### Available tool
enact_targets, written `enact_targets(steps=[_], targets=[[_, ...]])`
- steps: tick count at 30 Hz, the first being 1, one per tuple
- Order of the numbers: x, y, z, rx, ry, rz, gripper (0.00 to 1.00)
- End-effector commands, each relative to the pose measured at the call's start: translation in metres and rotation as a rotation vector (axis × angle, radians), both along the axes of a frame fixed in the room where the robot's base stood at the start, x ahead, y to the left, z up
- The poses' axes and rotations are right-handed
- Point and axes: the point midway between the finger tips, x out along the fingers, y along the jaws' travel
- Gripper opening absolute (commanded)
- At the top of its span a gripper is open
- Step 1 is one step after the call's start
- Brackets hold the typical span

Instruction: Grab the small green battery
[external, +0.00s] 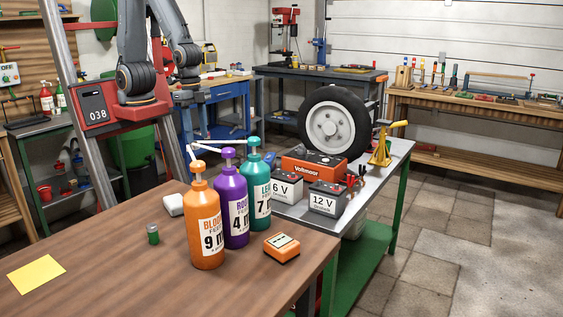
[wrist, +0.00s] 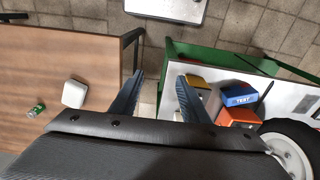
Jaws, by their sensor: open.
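The small green battery (external: 153,234) stands upright on the brown wooden table (external: 110,255), left of the orange bottle in the external view. In the wrist view the battery (wrist: 36,110) is at the far left, on the wooden tabletop (wrist: 60,55). My gripper (wrist: 160,78) is open, with its two blue-grey fingers apart and nothing between them. It points down over the gap between the wooden table and the metal bench, well to the right of the battery in that view. My fingers cannot be made out in the external view.
A white block (external: 173,204) lies near the battery. Orange (external: 207,225), purple (external: 231,205) and teal (external: 257,190) bottles stand right of it, with an orange box (external: 281,248). A yellow note (external: 36,274) lies left. The bench (external: 385,157) holds batteries, a charger and a wheel.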

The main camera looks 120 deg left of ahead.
Motion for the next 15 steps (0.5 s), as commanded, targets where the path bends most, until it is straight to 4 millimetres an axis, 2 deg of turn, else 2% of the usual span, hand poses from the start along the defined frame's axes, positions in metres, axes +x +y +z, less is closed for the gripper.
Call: enact_targets(steps=[3,15], targets=[[0.001,0.000,0.024,0.000,-0.009,0.000,0.42],[0.001,0.000,0.088,0.000,-0.005,0.000,0.42]])
